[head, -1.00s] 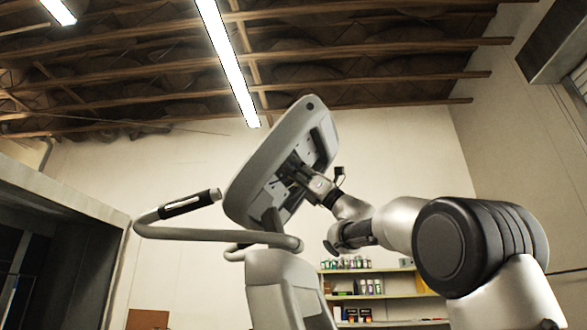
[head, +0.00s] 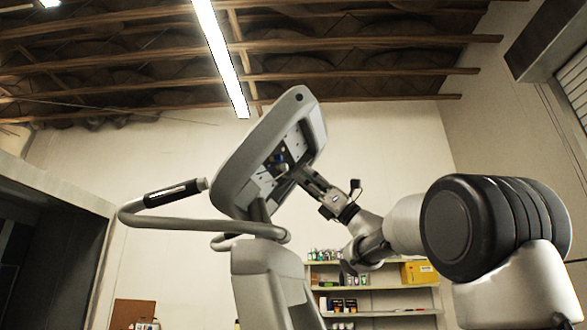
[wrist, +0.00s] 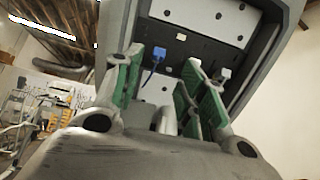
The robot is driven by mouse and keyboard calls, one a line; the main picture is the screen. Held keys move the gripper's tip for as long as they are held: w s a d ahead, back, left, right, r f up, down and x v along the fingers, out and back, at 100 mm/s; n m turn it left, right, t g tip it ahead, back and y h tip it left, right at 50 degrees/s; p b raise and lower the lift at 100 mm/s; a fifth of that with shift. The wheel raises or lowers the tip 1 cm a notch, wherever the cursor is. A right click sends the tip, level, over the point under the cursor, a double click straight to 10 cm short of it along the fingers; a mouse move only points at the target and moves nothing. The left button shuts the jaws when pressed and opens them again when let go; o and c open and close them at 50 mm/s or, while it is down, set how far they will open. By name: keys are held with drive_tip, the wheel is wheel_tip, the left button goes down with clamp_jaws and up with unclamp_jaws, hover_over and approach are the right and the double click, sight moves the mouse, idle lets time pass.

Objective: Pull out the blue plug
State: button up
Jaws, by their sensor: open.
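The blue plug (wrist: 155,56) is in the underside panel of the console, seen in the wrist view between the finger pads, with a blue cable hanging from it. It also shows as a small blue spot in the head view (head: 279,158). My gripper (wrist: 172,80) is open and empty, its green pads on either side of the plug in the picture. I cannot tell how far the pads are from the plug. In the head view my gripper (head: 297,172) is close to the back of the console (head: 262,150).
A white plug (wrist: 224,74) sits in the panel to the right of the blue one, close to the right finger. The curved handlebar (head: 190,222) is at the left of the machine. Shelves (head: 380,287) with bottles stand behind.

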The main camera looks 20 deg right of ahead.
drive_tip(key=shift+v, duration=1.2)
